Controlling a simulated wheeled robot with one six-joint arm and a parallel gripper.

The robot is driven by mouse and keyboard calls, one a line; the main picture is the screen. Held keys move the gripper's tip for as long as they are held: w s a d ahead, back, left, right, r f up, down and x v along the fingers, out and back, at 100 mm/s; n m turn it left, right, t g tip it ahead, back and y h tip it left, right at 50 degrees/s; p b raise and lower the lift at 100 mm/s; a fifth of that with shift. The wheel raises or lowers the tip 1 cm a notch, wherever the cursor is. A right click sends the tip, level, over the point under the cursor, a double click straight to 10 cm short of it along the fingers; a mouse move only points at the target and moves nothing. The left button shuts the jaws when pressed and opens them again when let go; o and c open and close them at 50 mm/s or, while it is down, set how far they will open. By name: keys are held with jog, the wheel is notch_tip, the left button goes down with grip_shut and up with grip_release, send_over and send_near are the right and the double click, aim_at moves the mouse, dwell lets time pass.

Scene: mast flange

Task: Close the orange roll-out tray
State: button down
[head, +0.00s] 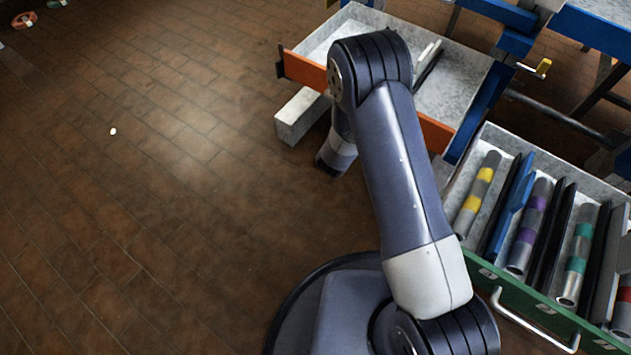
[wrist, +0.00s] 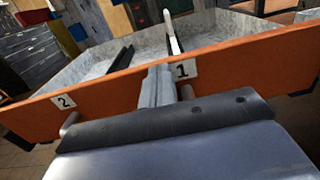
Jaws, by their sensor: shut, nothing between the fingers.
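The orange roll-out tray stands pulled out, its orange front (head: 304,71) facing me and its grey bed (head: 461,82) showing behind. My arm covers the middle of the front in the head view. The wrist view shows the orange front (wrist: 240,66) close up, with labels 1 and 2. My gripper (wrist: 158,84) is shut and empty, its fingers at the orange face just left of label 1. I cannot tell whether they touch it. Short round posts (wrist: 69,125) show on the front, partly hidden by my gripper. The fingertips are hidden in the head view.
A green-fronted drawer (head: 522,303) stands open at the right, with banded tubes and dividers inside and a bar handle. Blue frame beams (head: 595,32) stand behind. The tiled floor (head: 150,190) at left is mostly clear.

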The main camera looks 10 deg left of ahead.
jog(key=x, duration=0.3)
jog(key=shift+w+d, duration=0.1)
jog(key=shift+w, duration=0.1)
jog(key=shift+w+r+b, duration=0.1)
jog(key=shift+w+b, duration=0.05)
jog(key=shift+b, duration=0.15)
jog(key=shift+w+r, duration=0.1)
